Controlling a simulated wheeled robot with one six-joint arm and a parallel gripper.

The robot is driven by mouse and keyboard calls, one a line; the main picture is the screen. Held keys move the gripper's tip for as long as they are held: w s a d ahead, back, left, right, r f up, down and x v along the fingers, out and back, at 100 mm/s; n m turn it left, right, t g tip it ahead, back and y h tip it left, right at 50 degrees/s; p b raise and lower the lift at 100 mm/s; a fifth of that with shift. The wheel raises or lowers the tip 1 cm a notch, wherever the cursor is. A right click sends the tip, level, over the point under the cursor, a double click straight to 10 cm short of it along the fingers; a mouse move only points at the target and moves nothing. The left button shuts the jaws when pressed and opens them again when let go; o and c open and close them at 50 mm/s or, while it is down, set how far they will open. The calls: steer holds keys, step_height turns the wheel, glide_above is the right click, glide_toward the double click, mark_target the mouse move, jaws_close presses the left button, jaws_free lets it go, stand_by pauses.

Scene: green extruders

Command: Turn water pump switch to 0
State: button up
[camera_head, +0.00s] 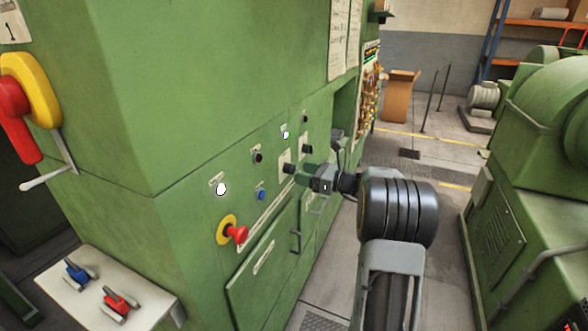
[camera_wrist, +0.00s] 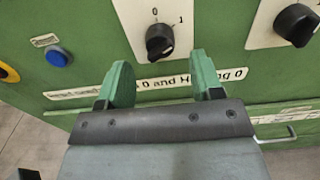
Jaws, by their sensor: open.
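A black rotary switch (camera_wrist: 159,42) sits on a white plate marked 0 and 1 in the wrist view. Which mark its knob points to is hard to tell. It also shows in the head view (camera_head: 288,168) on the green cabinet front. My gripper (camera_wrist: 162,78) is open, its two green fingers apart just below and in front of this switch, with nothing between them. In the head view my gripper (camera_head: 303,172) is by the panel, partly hiding it. No readable label names the water pump.
A second black switch (camera_wrist: 297,24) is to the right. A blue button (camera_wrist: 57,57) is to the left, and a red emergency knob (camera_head: 237,234) stands out from the panel lower left. A door handle (camera_head: 296,240) protrudes below. Grey floor lies open right of the cabinet.

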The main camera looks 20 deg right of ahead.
mark_target(294, 168)
steer(key=shift+p+x, duration=0.3)
steer(key=shift+x, duration=1.7)
steer(key=shift+c, duration=0.2)
steer(key=c, duration=0.9)
steer(key=shift+f, duration=0.1)
